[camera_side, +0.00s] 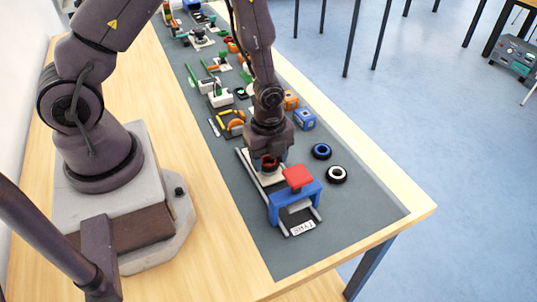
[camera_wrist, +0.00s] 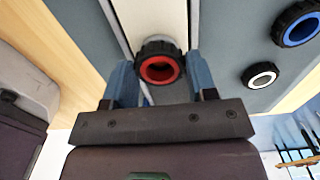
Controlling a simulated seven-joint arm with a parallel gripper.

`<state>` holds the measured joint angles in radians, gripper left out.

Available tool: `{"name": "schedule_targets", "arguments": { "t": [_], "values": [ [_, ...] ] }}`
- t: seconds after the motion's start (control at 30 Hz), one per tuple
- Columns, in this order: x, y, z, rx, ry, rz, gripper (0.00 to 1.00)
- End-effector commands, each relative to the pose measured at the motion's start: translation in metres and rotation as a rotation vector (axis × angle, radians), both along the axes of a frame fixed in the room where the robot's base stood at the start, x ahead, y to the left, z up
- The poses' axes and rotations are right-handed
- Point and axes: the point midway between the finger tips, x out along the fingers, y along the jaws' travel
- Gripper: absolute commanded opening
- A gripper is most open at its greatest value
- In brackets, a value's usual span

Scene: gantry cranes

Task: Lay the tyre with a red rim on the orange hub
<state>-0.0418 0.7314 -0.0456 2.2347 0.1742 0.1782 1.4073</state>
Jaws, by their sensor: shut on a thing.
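The tyre with a red rim (camera_side: 269,162) is between the fingers of my gripper (camera_side: 268,155), low over a white board beside a blue gantry crane. In the wrist view, the black tyre with its red rim (camera_wrist: 160,67) sits between the two blue fingertips of my gripper (camera_wrist: 161,80), which is shut on it. I cannot tell whether the tyre touches the board below it.
The blue gantry crane (camera_side: 313,189) with a red block (camera_side: 298,177) stands right in front of my gripper. A blue-rimmed tyre (camera_side: 321,151) and a white-rimmed tyre (camera_side: 337,174) lie to its right. Orange and blue blocks (camera_side: 305,119) stand behind. The mat's front right is clear.

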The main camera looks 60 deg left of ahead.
Motion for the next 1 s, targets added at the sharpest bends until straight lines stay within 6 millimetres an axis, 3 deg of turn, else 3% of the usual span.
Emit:
{"name": "schedule_targets", "arguments": {
  "t": [0.47, 0.5, 0.6, 1.0],
  "values": [
    [-0.0001, 0.0000, -0.0046, 0.000, 0.000, 0.000, 0.31],
    [-0.0001, 0.0000, -0.0046, 0.000, 0.000, 0.000, 0.59],
    [0.0000, 0.0000, -0.0045, 0.000, 0.000, 0.000, 0.82],
    [0.0008, -0.0002, 0.0029, -0.001, -0.003, 0.000, 0.82]
  ]
}}
